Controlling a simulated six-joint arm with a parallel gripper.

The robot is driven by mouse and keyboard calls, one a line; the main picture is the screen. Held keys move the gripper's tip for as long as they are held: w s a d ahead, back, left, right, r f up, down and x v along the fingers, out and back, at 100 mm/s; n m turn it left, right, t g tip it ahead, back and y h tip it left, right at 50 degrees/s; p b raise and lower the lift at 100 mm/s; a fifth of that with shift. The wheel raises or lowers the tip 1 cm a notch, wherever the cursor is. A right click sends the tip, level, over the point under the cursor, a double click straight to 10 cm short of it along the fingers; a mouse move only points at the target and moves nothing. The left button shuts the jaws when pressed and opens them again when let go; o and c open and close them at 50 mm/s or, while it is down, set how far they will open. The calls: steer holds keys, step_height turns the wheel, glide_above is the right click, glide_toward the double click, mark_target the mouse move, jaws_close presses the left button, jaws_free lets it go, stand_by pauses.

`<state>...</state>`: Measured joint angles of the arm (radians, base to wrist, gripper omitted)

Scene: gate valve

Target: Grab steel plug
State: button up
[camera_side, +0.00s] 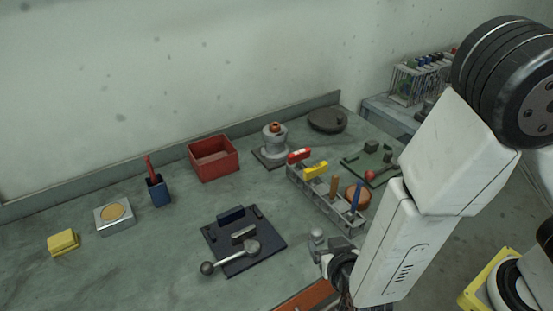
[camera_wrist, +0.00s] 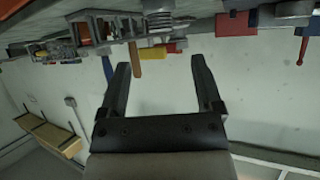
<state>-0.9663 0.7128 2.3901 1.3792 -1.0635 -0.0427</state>
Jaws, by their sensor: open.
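A small grey metal piece that looks like the steel plug (camera_side: 317,237) stands on the bench in front of the tool rack in the side view. A ribbed grey piece, seemingly the same plug (camera_wrist: 158,18), shows upside down at the top of the wrist view, beyond the fingertips and roughly in line with the gap. My gripper (camera_wrist: 160,63) is open, with nothing between its two dark fingers. In the side view, my gripper is low beside the plug and partly hidden by my arm. I cannot tell the exact distance between them.
The tool rack (camera_side: 325,205) with upright handles stands close behind the plug. A dark fixture (camera_side: 268,250) with a ball-ended lever lies to the left. A red bin (camera_side: 213,158) and a grey valve body (camera_side: 273,147) are farther back. The bench's left front is clear.

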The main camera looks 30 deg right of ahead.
mark_target(317, 231)
steer(key=shift+x, duration=0.9)
steer(key=shift+w, duration=0.1)
steer(key=shift+x, duration=2.55)
steer(key=shift+a, duration=0.1)
jaws_close()
